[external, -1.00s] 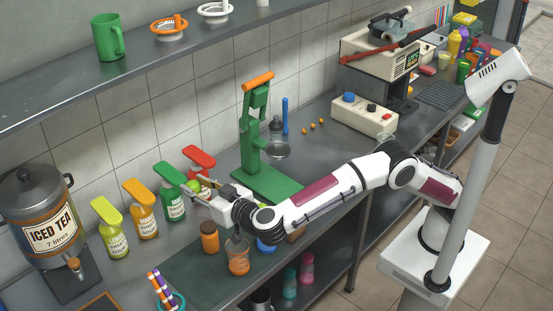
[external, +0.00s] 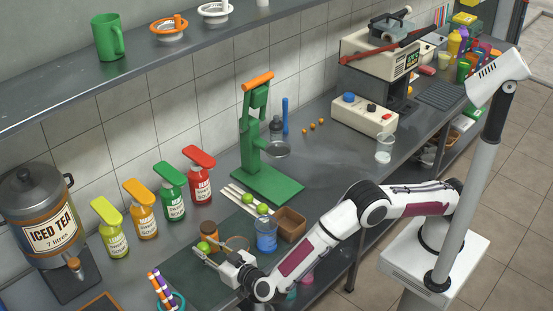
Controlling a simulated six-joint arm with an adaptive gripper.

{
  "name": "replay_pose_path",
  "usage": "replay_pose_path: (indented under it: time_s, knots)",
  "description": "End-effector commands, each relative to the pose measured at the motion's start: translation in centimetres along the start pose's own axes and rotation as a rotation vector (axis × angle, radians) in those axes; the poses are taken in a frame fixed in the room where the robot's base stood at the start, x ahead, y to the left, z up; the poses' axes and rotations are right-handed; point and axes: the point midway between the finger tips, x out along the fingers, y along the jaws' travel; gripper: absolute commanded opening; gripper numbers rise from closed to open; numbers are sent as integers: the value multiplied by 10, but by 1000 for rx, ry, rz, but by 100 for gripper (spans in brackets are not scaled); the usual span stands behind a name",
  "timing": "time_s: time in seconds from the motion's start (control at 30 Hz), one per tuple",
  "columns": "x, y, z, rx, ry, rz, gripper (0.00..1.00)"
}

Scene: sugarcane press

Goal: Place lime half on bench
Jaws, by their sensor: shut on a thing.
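My gripper (external: 206,252) is low over the dark mat at the front of the bench (external: 325,165), with its fingers pointing left. It is shut on a small green lime half (external: 204,246), which shows at the fingertips. I cannot tell whether the lime half touches the mat.
The green press (external: 264,180) stands behind. A cup with striped straws (external: 178,300) is at front left.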

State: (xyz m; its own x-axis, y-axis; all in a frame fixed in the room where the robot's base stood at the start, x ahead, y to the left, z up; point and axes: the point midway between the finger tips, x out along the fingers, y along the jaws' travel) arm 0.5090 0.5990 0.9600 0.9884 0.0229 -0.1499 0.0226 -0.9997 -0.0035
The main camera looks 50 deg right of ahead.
Motion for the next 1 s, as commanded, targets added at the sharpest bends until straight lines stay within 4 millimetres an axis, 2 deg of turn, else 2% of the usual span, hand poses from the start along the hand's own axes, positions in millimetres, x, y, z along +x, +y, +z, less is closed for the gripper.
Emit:
replay_pose_path:
  time_s: [0.03, 0.2, 0.77, 1.0]
  knots:
    - [2, 0, 11, -3, -1, 1, 13]
    - [4, 0, 28, 0, 0, 1, 13]
    - [6, 0, 37, 0, 0, 0, 13]
    - [9, 0, 60, -3, -1, 0, 13]
